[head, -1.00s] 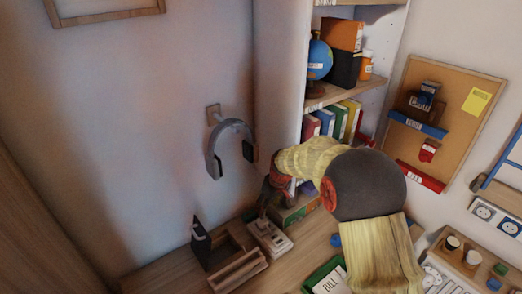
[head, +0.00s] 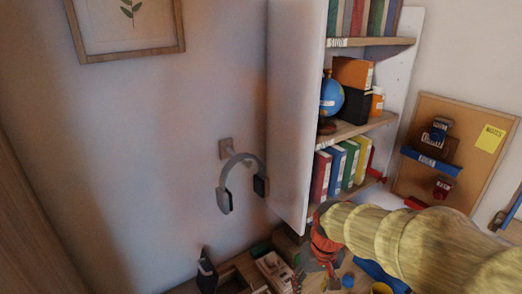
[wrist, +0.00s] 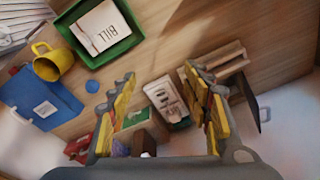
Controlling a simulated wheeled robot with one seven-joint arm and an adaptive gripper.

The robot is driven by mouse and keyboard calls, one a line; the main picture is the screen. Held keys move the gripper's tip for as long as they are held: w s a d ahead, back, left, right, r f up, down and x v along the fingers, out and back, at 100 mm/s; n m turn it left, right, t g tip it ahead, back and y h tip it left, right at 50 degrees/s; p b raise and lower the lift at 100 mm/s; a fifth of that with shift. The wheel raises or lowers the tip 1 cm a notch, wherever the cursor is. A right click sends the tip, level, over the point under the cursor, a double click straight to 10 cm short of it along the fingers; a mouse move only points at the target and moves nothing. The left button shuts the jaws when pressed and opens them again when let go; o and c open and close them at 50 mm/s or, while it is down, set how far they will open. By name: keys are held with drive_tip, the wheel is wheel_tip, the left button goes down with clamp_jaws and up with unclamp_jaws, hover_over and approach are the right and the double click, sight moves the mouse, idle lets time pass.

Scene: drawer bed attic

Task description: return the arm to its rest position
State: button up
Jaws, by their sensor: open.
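My arm (head: 410,240) is yellow with a red joint and reaches in from the right in the head view. My gripper (wrist: 158,78) shows in the wrist view with its two yellow and grey fingers spread apart and nothing between them. It points down over the wooden desk (wrist: 255,75). In the head view the gripper (head: 325,278) is small and partly cut off near the bottom edge, below the bookshelf.
A green tray with a BILL paper (wrist: 100,33), a yellow mug (wrist: 52,62), a blue folder (wrist: 38,98) and a white power strip (wrist: 166,98) lie below. A bookshelf (head: 360,130), wall headphones (head: 240,180) and a corkboard (head: 470,145) stand around.

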drive_tip(key=s+d+r+t, duration=0.2)
drive_tip(key=s+r, duration=0.4)
drive_tip(key=s, duration=0.2)
drive_tip(key=s+d+r+m+t, duration=0.1)
drive_tip(key=s+d+r+t, duration=0.1)
drive_tip(key=s+r, duration=0.4)
drive_tip(key=shift+s+d+r+m+t+h, duration=0.35)
drive_tip(key=shift+s+d, duration=0.4)
drive_tip(key=shift+s, duration=0.35)
drive_tip(key=shift+c, duration=0.3)
